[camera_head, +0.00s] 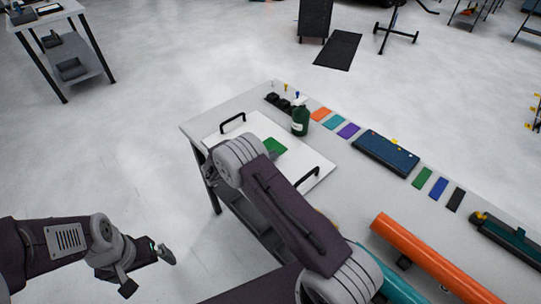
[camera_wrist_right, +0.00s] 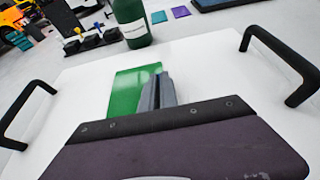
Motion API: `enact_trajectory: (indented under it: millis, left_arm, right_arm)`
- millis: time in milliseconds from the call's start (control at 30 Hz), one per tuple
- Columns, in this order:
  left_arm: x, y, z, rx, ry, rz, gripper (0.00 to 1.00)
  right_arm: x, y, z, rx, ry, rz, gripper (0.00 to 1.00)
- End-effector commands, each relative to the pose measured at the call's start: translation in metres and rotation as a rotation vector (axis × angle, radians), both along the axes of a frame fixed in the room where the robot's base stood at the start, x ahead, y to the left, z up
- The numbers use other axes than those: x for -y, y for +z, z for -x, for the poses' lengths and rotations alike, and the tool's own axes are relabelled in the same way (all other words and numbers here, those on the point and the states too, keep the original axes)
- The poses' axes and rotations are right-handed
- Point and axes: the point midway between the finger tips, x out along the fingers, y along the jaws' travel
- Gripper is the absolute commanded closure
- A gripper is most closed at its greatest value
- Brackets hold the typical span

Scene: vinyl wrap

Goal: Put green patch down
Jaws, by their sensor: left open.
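The green patch (camera_head: 275,147) is a small flat square at the white board (camera_head: 313,158) on the table. It also shows in the right wrist view (camera_wrist_right: 125,92), its right part running up to my right gripper. My right gripper (camera_wrist_right: 157,92) has its grey fingers close together on the patch's right edge; whether the patch touches the board is not clear. In the head view my right arm hides that gripper. My left gripper (camera_head: 147,271) is open and empty, over the floor left of the table.
The board has two black handles (camera_head: 233,122). A dark green bottle (camera_head: 300,121) stands behind the patch. Coloured swatches, a blue case (camera_head: 386,152) and an orange roll (camera_head: 435,258) occupy the right of the table.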

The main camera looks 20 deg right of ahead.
Motion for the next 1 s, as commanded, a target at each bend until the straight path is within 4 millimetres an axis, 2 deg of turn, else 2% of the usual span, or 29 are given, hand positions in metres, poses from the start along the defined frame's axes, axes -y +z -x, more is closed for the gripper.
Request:
enact_trajectory:
  millis: [33, 100, 367, 467, 567, 800, 1000]
  left_arm:
    - [0.0, -0.002, 0.0, 0.0, 0.0, 0.0, 0.0]
    - [0.0, -0.001, 0.0, 0.0, 0.0, 0.0, 0.0]
    - [0.0, -0.001, 0.0, 0.0, 0.0, 0.0, 0.0]
    - [0.0, 0.005, 0.0, 0.0, 0.0, 0.0, 0.0]
    - [0.0, 0.002, 0.0, 0.0, 0.0, 0.0, 0.0]
    - [0.0, 0.0, 0.0, 0.0, 0.0, 0.0, 0.0]
    - [0.0, 0.0, 0.0, 0.0, 0.0, 0.0, 0.0]
  right_arm:
    - [0.0, -0.002, 0.0, 0.0, 0.0, 0.0, 0.93]
    - [0.0, -0.001, 0.0, 0.0, 0.0, 0.0, 0.74]
    - [0.0, -0.001, 0.0, 0.0, 0.0, 0.0, 0.74]
    - [0.0, 0.007, 0.0, 0.001, 0.0, 0.0, 0.74]
    - [-0.017, 0.01, 0.004, 0.002, 0.005, -0.001, 0.74]
    - [-0.072, 0.034, 0.024, 0.003, 0.004, -0.001, 0.74]
    - [-0.1, 0.046, 0.034, 0.002, 0.001, -0.001, 0.74]
